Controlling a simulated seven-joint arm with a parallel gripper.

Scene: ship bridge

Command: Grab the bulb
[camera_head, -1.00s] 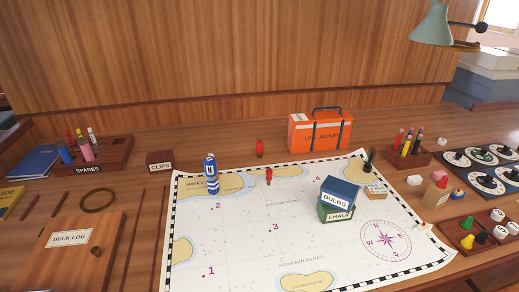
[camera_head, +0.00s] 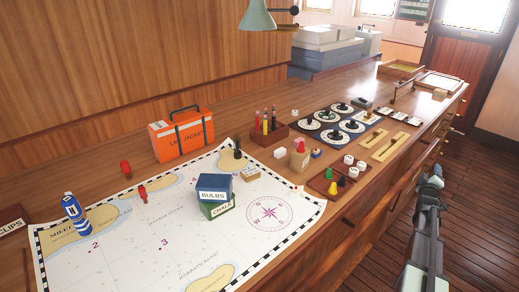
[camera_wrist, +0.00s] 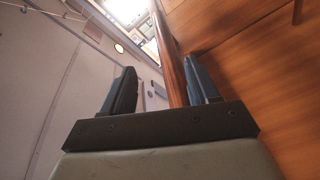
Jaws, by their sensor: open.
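A blue box labelled BULBS (camera_head: 214,187) sits on a green box labelled CHALK (camera_head: 217,208) on the chart in the head view. It looks closed, and its inside is hidden. No loose bulb can be clearly made out. A small red rounded piece (camera_head: 125,168) stands beyond the chart, and another red piece (camera_head: 142,193) is on it; I cannot tell what they are. My gripper (camera_wrist: 160,80) is open and empty in the wrist view. In the head view, my arm is at the right beside the desk, well apart from the boxes.
The chart (camera_head: 120,245) covers the near desk. A blue-and-white cylinder (camera_head: 76,214) stands on its left. An orange LIFE JACKET case (camera_head: 182,135) is behind. A pen holder (camera_head: 268,130), a dial panel (camera_head: 335,124) and a tray of pieces (camera_head: 335,181) crowd the right. A lamp (camera_head: 258,17) hangs above.

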